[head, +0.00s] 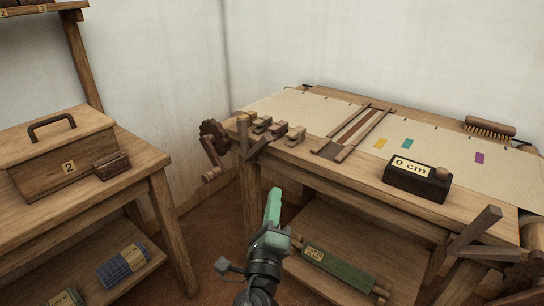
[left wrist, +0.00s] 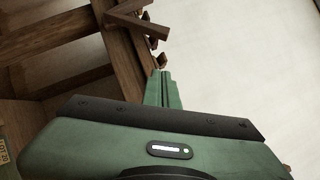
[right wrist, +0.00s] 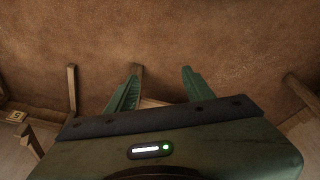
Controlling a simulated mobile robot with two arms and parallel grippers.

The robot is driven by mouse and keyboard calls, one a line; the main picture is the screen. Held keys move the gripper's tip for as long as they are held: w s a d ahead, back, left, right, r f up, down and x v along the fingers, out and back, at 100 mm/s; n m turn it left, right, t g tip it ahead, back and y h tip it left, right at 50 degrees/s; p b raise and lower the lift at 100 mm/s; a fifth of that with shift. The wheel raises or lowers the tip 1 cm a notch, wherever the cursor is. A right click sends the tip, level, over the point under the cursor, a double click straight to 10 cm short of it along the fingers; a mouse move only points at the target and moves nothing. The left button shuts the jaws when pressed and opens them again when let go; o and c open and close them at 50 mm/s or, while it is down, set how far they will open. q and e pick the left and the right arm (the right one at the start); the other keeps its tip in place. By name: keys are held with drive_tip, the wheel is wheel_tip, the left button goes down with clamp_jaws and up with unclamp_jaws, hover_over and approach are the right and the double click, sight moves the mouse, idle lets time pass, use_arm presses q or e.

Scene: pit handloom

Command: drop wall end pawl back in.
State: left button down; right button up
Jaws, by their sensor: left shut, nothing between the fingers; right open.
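At the bench's far left end, by the wall corner, a dark toothed wheel (head: 212,132) carries a crank handle (head: 211,174). A forked dark wooden piece (head: 244,136) stands next to it and looks like the pawl. I cannot tell whether it touches the teeth. Dark wooden bars of this end show at the top of the left wrist view (left wrist: 128,20). My left gripper (head: 274,192) is shut and empty, in front of and below that end, apart from it. My right gripper (right wrist: 160,74) is open and empty over the brown floor, outside the head view.
A similar forked wooden piece (head: 476,236) stands at the bench's near right. A dark block marked 0 cm (head: 416,181) and a brush (head: 489,128) sit on top. A side table (head: 150,165) with a box (head: 62,150) stands left.

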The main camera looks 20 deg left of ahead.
sight(258, 148)
use_arm(q)
drive_tip(key=shift+s+a+r+p+x, duration=0.2)
drive_tip(key=shift+a+p+x, duration=0.2)
drive_tip(key=shift+x, duration=1.75)
drive_tip(key=shift+s+a+r+p+x, duration=0.15)
drive_tip(key=shift+a+p+x, duration=0.25)
drive_tip(key=shift+x, duration=1.75)
drive_tip(key=shift+s+a+r+p+x, duration=0.1)
drive_tip(key=shift+a+r+p+x, duration=0.3)
drive_tip(key=shift+x, duration=1.7)
use_arm(e)
wheel_tip(258, 148, down, 8)
drive_tip(key=shift+w+a+r, duration=0.15)
drive_tip(key=shift+w+r, duration=0.1)
use_arm(q)
drive_tip(key=shift+w+a+f, duration=0.1)
